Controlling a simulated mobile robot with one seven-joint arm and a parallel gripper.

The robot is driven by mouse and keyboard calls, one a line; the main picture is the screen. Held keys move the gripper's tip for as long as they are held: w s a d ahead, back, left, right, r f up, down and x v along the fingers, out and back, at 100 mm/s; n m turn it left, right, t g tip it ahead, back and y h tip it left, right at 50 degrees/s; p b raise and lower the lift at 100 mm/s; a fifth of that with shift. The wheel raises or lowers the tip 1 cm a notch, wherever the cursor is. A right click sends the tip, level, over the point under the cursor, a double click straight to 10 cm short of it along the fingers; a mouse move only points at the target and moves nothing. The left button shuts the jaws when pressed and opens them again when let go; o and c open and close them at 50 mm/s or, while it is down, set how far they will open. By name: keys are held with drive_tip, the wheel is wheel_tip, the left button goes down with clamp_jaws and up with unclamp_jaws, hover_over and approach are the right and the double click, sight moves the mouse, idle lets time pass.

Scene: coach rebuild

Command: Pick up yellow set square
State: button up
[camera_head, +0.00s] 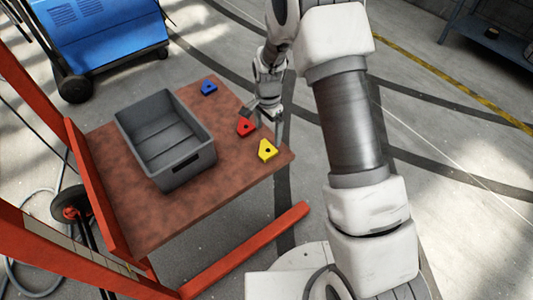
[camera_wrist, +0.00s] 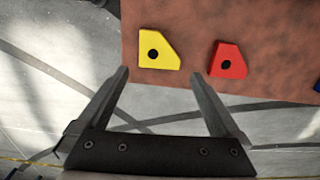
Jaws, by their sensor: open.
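The yellow set square (camera_head: 267,150) lies near the right corner of the brown table, with a dark round hole in its middle. In the wrist view the yellow set square (camera_wrist: 158,49) lies flat close to the table's edge, beyond my fingertips. My gripper (camera_head: 262,114) is at the table's right edge, beside the red piece. In the wrist view my gripper (camera_wrist: 160,76) is open and empty, its two fingers spread below the yellow set square and the red one.
A red set square (camera_head: 246,126) lies next to the yellow one, also in the wrist view (camera_wrist: 229,61). A blue set square (camera_head: 208,87) lies farther back. A grey crate (camera_head: 207,152) stands on the brown table (camera_head: 190,204), left of the pieces. An orange frame (camera_head: 90,190) borders the table's left.

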sight(269, 146)
wheel_tip(269, 146, down, 7)
drive_tip(key=b, duration=0.2)
drive_tip(key=shift+w+d+b, duration=0.1)
drive_tip(key=shift+b, duration=0.2)
drive_tip(key=shift+r, duration=0.1)
drive_tip(key=c, duration=1.2)
